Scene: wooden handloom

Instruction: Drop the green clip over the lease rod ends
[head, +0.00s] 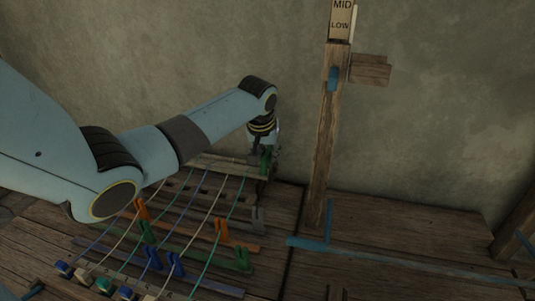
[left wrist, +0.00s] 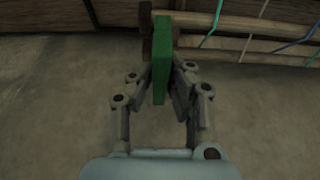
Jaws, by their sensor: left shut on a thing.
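The green clip (head: 266,160) is in my left gripper (head: 262,154), at the far right end of the wooden rods. In the left wrist view the clip (left wrist: 162,62) stands upright between the two fingers of my left gripper (left wrist: 168,82), which are shut on it. The lease rods (head: 229,164) seem to be the pale rods at the loom's far side; a pale rod (left wrist: 235,23) also shows in the wrist view. The clip's far end overlaps the rod ends there. I cannot tell whether it touches or straddles them. My right gripper is not in view.
A wooden post (head: 324,130) with a height sign (head: 341,16) stands to the right. The wall is close behind.

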